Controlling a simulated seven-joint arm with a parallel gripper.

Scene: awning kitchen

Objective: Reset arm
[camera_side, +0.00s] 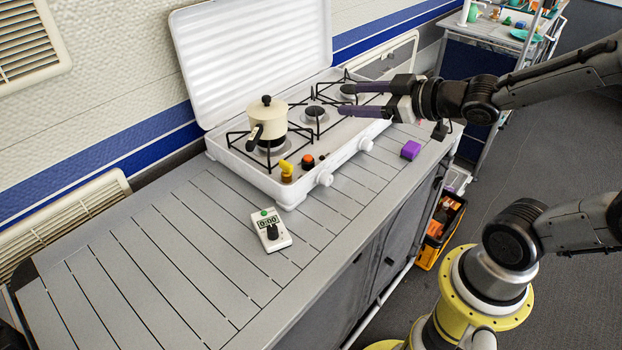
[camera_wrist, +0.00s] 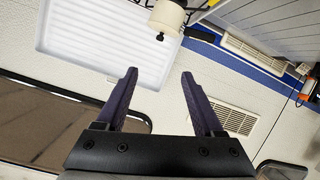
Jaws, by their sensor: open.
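My gripper (camera_side: 350,99) is open and empty, with its two dark purple fingers pointing left above the right part of the white stove (camera_side: 268,183). In the wrist view my gripper (camera_wrist: 158,75) shows its fingers spread apart with nothing between them. A cream pot (camera_side: 268,122) with a black lid knob and handle stands on the stove's left burner, away from my gripper. The pot (camera_wrist: 167,16) also shows at the top of the wrist view.
The stove's white lid (camera_side: 255,55) stands open against the wall. A white timer (camera_side: 271,230) and a purple block (camera_side: 410,150) lie on the slatted counter (camera_side: 150,270). A yellow-and-black crate (camera_side: 440,230) sits on the floor. The counter's left part is clear.

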